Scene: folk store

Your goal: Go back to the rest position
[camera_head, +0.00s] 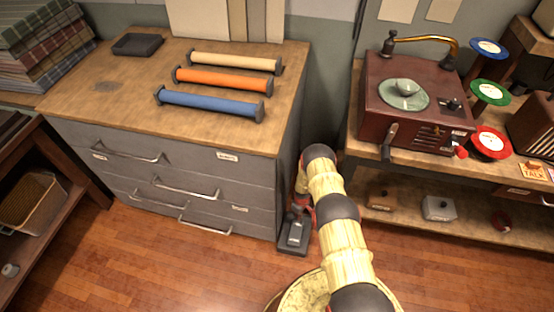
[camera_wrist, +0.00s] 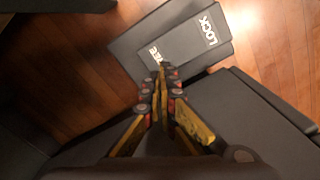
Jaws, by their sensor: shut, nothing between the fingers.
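My gripper (camera_wrist: 162,72) is shut and empty in the wrist view, with its yellow fingers together. It points down over a dark grey pedal-like block (camera_wrist: 205,28) marked "LOCK", with other lettering partly hidden by the fingers. In the head view my arm bends over and down between the drawer cabinet and the record player bench. There the gripper is mostly hidden behind the arm, just above the grey block (camera_head: 293,238) on the wood floor. I cannot tell whether the fingers touch the block.
The grey drawer cabinet (camera_head: 200,190) stands close left of my arm, with blue, orange and tan rolls on top. A bench at right holds a red-brown record player (camera_head: 385,125) with a small bowl on it. Floor (camera_head: 190,270) is open in front of the cabinet.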

